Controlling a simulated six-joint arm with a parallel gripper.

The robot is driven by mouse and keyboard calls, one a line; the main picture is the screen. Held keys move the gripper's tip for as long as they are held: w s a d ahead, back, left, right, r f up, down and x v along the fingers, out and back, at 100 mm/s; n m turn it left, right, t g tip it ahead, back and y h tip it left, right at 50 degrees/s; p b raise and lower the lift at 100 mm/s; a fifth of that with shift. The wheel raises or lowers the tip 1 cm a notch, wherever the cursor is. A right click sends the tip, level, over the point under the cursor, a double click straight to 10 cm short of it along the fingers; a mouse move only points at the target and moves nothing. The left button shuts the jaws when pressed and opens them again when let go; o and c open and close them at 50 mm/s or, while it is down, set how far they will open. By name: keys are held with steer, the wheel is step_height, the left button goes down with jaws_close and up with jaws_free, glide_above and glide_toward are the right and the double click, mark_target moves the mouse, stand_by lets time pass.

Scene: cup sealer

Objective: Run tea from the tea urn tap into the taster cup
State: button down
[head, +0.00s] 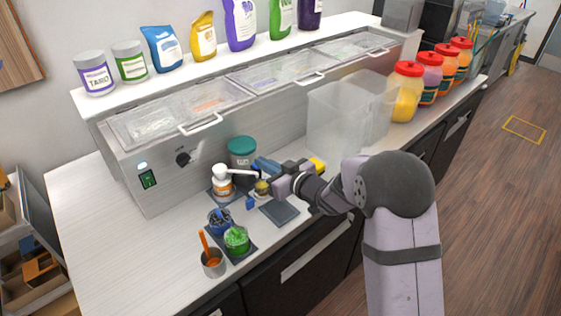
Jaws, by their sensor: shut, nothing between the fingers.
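My gripper (271,185) is over the counter near the front of the steel topping cabinet, at the right end of the white pump bottle's (222,184) spout. Its fingers are small here and partly hidden by the wrist; they look shut and empty. A small yellowish container (262,187) shows right at the fingertips; I cannot tell whether they touch it or whether it is the taster cup. No tea urn or tap can be made out. A dark appliance (440,42) stands at the far back right, partly cut off.
Near the gripper are a teal-lidded tub (242,151), a dark pad (279,212), a cup of green bits (236,239), a blue container (220,221) and a metal cup with an orange spoon (213,262). A clear bin (347,112) and red-lidded jars (407,92) stand right. The counter's left is clear.

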steer(key=s+d+r+b, duration=0.1)
steer(key=s+d+r, duration=0.5)
steer(key=s+d, duration=0.1)
stand_by(0.5)
steer(key=shift+w+a+r+b, duration=0.1)
steer(key=shift+a+r+b, duration=0.1)
steer(key=shift+b, duration=0.8)
steer(key=shift+r+b, duration=0.6)
steer(key=shift+b, duration=0.1)
steer(key=shift+w, duration=0.1)
